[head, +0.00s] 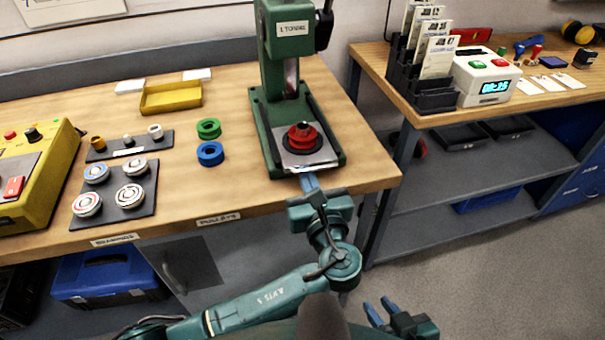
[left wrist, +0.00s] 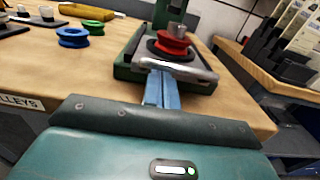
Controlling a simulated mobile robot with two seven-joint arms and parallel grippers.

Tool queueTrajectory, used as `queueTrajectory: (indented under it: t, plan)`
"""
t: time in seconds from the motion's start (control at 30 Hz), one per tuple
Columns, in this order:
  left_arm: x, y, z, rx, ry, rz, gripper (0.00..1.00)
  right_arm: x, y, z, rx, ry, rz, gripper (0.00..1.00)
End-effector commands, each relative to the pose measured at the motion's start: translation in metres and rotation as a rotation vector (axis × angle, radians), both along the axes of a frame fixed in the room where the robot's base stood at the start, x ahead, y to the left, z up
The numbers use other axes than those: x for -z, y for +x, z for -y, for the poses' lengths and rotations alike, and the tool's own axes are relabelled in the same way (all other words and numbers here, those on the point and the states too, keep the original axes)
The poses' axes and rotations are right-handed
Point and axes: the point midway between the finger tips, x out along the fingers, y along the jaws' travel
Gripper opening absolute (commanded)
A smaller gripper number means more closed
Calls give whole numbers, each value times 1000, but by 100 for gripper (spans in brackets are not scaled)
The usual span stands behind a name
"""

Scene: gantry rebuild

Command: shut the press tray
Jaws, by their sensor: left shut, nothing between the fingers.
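The green press (head: 273,40) stands at the right end of the wooden bench. Its pale metal tray (head: 322,157) lies at the front of the press base, with a red pulley (head: 302,138) on it. In the left wrist view, the tray's rounded silver front bar (left wrist: 190,71) crosses just ahead of my fingers, below the red pulley (left wrist: 172,45). My left gripper (head: 308,178) is shut and empty at the tray's front edge; its blue fingertips (left wrist: 161,78) are at the bar, and I cannot tell whether they touch. My right gripper (head: 380,309) is open and empty, low in front of the bench.
Green (head: 208,128) and blue (head: 210,153) pulleys lie left of the press. Further left are a dark pad (head: 130,206) with several round parts, a yellow tray (head: 171,98) and a yellow control box (head: 45,180). A second bench (head: 545,98) stands right, beyond a gap.

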Motion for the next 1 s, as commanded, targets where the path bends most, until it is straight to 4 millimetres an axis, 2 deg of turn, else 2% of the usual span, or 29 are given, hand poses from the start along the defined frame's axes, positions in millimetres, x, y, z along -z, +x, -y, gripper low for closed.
queueTrajectory:
  t: [0.47,0.57,0.77,1.0]
  plan:
    - [0,-1,1,0,0,0,0,2,-2,0,-6,-4,-4,25]
    - [-1,6,-1,-2,3,1,0,1,-4,0,-5,-3,-8,25]
    - [-2,34,-10,-3,1,3,0,0,-6,1,-3,-5,-16,25]
    - [0,35,-11,-1,-1,1,0,2,-5,2,6,-2,-20,25]
